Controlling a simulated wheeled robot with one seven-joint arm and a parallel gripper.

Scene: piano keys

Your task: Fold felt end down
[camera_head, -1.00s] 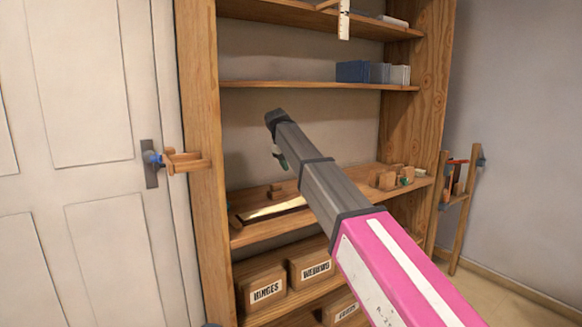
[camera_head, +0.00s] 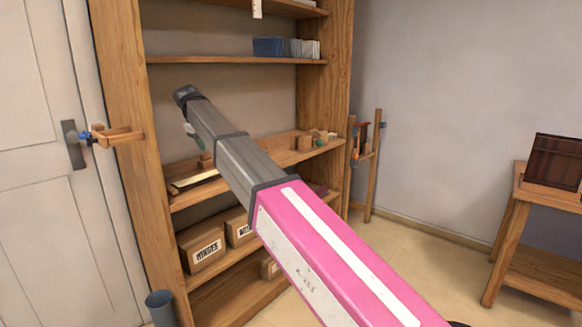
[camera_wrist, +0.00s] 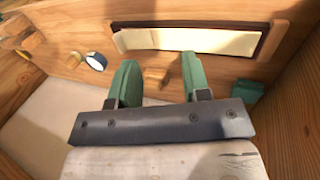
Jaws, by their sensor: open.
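My gripper (camera_wrist: 159,62) is open and empty in the wrist view, its two green fingers set wide apart. Beyond the fingertips is a long cream strip (camera_wrist: 185,41) in a dark border. The same strip (camera_head: 194,181) lies on the middle shelf in the head view, left of my arm. A small green piece (camera_wrist: 249,91) is right of the fingers. In the head view my arm hides part of the shelf, and the fingers are small there.
The wooden shelf unit (camera_head: 120,120) holds small wooden blocks (camera_head: 305,142), blue and grey boxes (camera_head: 268,46) above, and labelled boxes (camera_head: 203,247) below. A door (camera_head: 30,120) stands left. A table (camera_head: 540,200) with a dark brown box (camera_head: 556,160) stands right. Floor between is clear.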

